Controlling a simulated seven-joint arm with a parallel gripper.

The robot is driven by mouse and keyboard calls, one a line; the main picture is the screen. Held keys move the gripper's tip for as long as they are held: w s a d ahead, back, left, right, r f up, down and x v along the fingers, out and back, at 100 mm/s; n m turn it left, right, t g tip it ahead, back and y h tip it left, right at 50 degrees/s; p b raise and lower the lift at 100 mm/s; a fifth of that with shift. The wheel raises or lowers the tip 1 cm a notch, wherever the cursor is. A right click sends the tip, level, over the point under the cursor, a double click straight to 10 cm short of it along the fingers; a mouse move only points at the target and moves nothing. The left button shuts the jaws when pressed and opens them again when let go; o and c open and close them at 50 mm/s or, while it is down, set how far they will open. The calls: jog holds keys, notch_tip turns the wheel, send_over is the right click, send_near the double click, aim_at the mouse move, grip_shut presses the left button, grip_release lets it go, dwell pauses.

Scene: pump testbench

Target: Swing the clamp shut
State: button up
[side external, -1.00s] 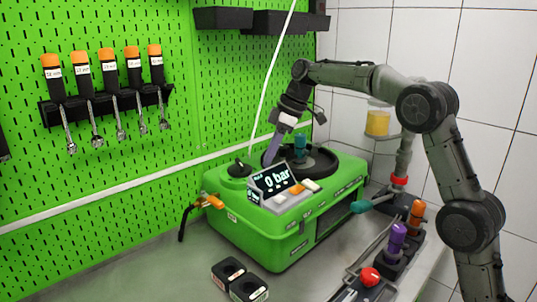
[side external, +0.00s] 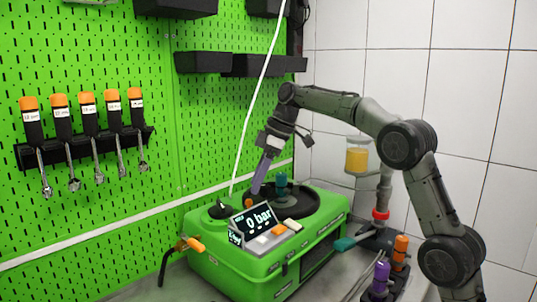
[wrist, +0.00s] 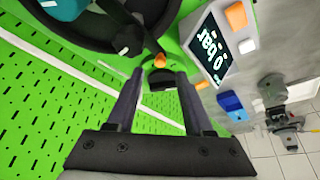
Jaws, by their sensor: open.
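The green pump testbench (side external: 235,272) carries a round black ring (side external: 313,205) with a teal knob (side external: 281,182) on top. A dark arm, apparently the clamp (wrist: 146,32), extends from the ring in the wrist view, with a small orange tip (wrist: 160,61). The orange tip also shows beside the display (side external: 249,203) in the side view. My gripper (wrist: 160,78) is open, with the tip in line between its two fingers. In the side view my gripper (side external: 257,188) points down at the ring's left edge. Whether the fingers touch the clamp cannot be told.
A tilted display (side external: 252,222) reading 0 bar stands close in front of my gripper. A white hose (side external: 262,75) rises beside it. A green pegboard (side external: 90,190) with hanging wrenches (side external: 88,125) is behind at left. Orange and purple handled parts (side external: 381,278) stand at lower right.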

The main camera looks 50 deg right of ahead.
jog(key=v, duration=0.9)
jog(key=shift+s+r, duration=0.1)
